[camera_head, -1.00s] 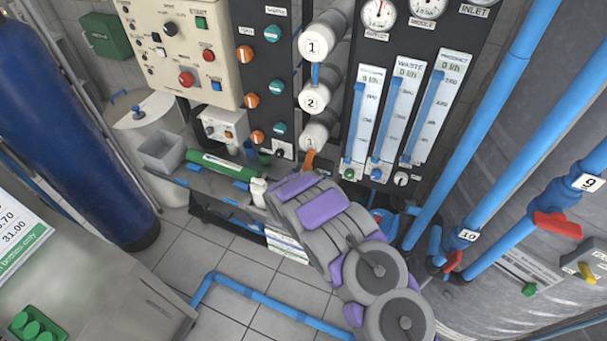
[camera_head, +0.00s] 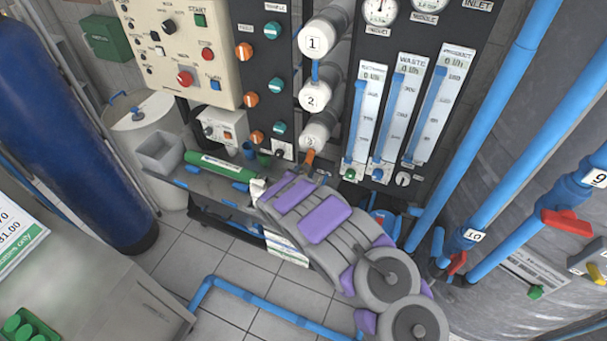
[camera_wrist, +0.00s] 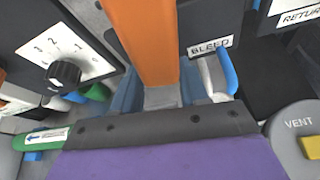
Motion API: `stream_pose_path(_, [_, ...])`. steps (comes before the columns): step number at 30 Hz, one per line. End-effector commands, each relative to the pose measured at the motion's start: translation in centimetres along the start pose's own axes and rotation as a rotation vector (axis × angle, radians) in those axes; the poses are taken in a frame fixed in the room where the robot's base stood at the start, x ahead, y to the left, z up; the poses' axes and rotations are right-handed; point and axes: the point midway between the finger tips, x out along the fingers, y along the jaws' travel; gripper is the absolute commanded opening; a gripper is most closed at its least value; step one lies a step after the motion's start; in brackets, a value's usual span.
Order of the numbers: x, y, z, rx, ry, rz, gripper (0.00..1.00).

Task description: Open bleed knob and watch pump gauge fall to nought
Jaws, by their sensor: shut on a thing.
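My gripper, with an orange finger (camera_head: 309,157), reaches the foot of the panel, just below the white cylinder marked 3. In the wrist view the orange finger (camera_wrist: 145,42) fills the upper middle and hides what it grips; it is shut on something. A BLEED label (camera_wrist: 210,46) is right of the finger, with a blue-edged piece (camera_wrist: 228,72) below it. I cannot tell which part is the bleed knob; it seems partly hidden by the finger. Round gauges (camera_head: 380,10) are at the top of the panel, cut off by the frame; I cannot tell which is the pump gauge.
A black pointer dial with numbers (camera_wrist: 65,73) stands left of the finger. A grey VENT knob (camera_wrist: 297,140) with a yellow part is at right. A green cylinder (camera_head: 220,166) lies on the ledge. Blue pipes (camera_head: 480,130) rise at right, and tiled floor (camera_head: 225,262) is open below.

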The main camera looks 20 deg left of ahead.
Motion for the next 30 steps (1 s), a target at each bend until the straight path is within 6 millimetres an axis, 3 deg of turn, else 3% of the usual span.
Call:
stream_pose_path(10, [-0.01,0.25,0.03,-0.106,-0.002,-0.042,0.13])
stream_pose_path(25, [-0.04,0.32,0.06,-0.124,-0.003,-0.048,0.13])
stream_pose_path(26, [-0.04,0.33,0.06,-0.124,-0.003,-0.048,0.46])
stream_pose_path(30, [-0.03,0.29,0.03,-0.124,-0.002,-0.048,0.59])
